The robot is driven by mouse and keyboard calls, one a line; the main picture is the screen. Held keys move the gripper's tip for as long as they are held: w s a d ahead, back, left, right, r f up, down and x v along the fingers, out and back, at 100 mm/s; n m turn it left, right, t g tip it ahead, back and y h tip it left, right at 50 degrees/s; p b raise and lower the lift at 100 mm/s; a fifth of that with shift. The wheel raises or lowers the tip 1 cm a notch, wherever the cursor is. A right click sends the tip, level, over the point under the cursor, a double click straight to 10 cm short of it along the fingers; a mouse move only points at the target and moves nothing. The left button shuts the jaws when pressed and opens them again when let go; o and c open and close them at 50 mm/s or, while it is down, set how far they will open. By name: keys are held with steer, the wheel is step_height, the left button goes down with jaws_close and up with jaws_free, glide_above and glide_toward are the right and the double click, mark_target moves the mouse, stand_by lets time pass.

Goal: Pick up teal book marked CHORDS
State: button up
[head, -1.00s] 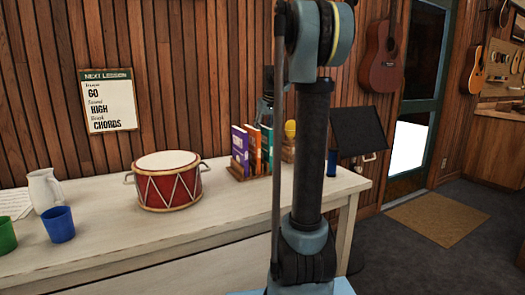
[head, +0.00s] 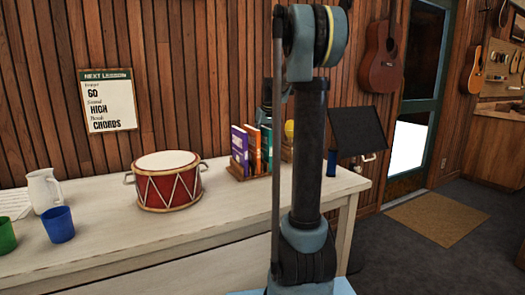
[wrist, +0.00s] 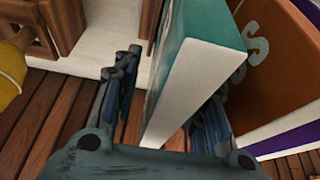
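The teal book (head: 266,148) stands upright at the right end of a short row in a wooden rack on the table. Its lettering is not readable in the head view. In the wrist view the teal book (wrist: 196,82) shows its pale page edge between the fingers of my gripper (wrist: 160,100). One finger is on each side of it, with narrow gaps showing, so my gripper looks open around the book.
An orange book (head: 253,150) and a purple book (head: 240,147) stand left of the teal one; the orange book (wrist: 280,65) is close to one finger. A yellow object (wrist: 12,72) is on the other side. A red drum (head: 167,182) stands left on the pale table (head: 110,225).

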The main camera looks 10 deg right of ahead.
steer(key=shift+f, duration=0.1)
steer(key=shift+c, duration=0.5)
jaws_close()
